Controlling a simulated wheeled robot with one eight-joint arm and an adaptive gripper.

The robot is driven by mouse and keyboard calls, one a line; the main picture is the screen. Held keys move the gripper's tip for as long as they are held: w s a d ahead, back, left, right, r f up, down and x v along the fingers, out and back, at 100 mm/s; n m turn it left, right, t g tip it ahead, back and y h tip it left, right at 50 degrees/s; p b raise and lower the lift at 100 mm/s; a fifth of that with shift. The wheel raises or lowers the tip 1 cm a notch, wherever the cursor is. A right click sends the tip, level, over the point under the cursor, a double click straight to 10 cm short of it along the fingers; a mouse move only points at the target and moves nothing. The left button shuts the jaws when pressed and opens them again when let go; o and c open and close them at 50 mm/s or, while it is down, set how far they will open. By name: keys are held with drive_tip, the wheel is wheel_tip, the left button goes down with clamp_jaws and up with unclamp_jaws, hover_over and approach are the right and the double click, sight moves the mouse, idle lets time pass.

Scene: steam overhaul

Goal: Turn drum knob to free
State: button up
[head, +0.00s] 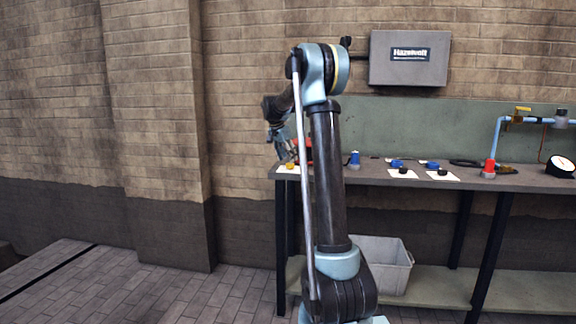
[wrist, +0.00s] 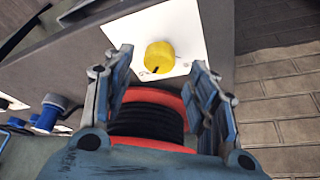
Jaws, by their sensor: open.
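A yellow round knob (wrist: 159,57) sits on a white plate (wrist: 190,25) in the wrist view, with a dark mark on its near side. In the head view the yellow knob (head: 290,165) is at the bench's left end. My gripper (wrist: 161,68) is open, its two blue-grey fingers on either side of the knob in the picture; I cannot tell if they touch it. A black ribbed drum with red rims (wrist: 147,119) shows between the fingers, partly hidden by my gripper. In the head view my gripper (head: 280,146) is above the bench's left end.
A grey bin (head: 385,262) stands on the lower shelf. Floor left of the bench is clear.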

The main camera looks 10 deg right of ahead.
sight(290, 166)
drive_tip(key=shift+x, duration=1.75)
drive_tip(key=shift+c, duration=0.4)
drive_tip(key=c, duration=1)
